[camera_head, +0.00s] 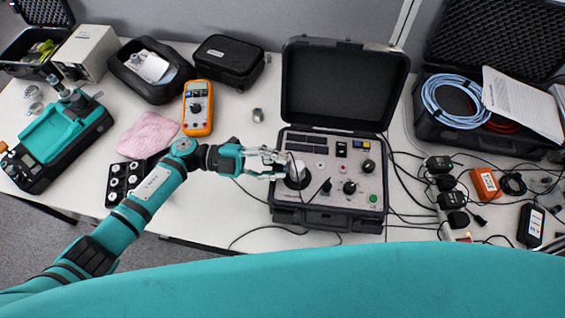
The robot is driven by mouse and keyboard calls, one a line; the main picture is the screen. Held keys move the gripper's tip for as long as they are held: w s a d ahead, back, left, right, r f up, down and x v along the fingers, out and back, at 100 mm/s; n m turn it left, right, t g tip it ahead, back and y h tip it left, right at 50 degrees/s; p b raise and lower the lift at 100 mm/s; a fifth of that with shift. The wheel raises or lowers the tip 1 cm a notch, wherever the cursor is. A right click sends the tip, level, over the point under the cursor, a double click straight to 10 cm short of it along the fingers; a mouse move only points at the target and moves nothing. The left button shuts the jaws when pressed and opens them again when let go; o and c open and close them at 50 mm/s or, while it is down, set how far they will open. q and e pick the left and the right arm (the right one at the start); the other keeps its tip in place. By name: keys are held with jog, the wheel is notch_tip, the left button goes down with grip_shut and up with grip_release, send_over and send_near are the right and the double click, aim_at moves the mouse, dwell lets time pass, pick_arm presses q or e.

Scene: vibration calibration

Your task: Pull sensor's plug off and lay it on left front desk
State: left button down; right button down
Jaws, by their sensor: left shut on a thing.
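My left gripper (282,167) reaches in from the left over the open black calibrator case (330,217). Its fingers are closed at the small sensor on the round black mount (297,182), at the left of the case's panel. The sensor's plug is between the fingers and mostly hidden by them; I cannot tell whether it is still joined to the sensor. A thin dark cable runs from the case's left side down over the front of the white desk (205,217). My right gripper is not in view.
An orange multimeter (197,108), a pink cloth (148,134) and a black tray with white round pieces (122,183) lie left of the case. A small metal cylinder (258,115) stands behind my gripper. Cables and adapters (440,165) crowd the right. The left front desk has bare room.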

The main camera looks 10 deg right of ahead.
pick_arm(q)
jog(key=shift+n+p, duration=1.1)
jog(key=shift+n, duration=0.6)
jog(key=shift+n+p, duration=1.05)
jog(key=shift+n, duration=1.25)
jog(key=shift+w+a+r, duration=0.1)
jog(key=shift+w+a, duration=0.1)
jog(key=shift+a, duration=0.2)
jog(key=shift+a, duration=0.2)
jog(key=shift+b+v, duration=0.6)
jog(key=shift+v, duration=1)
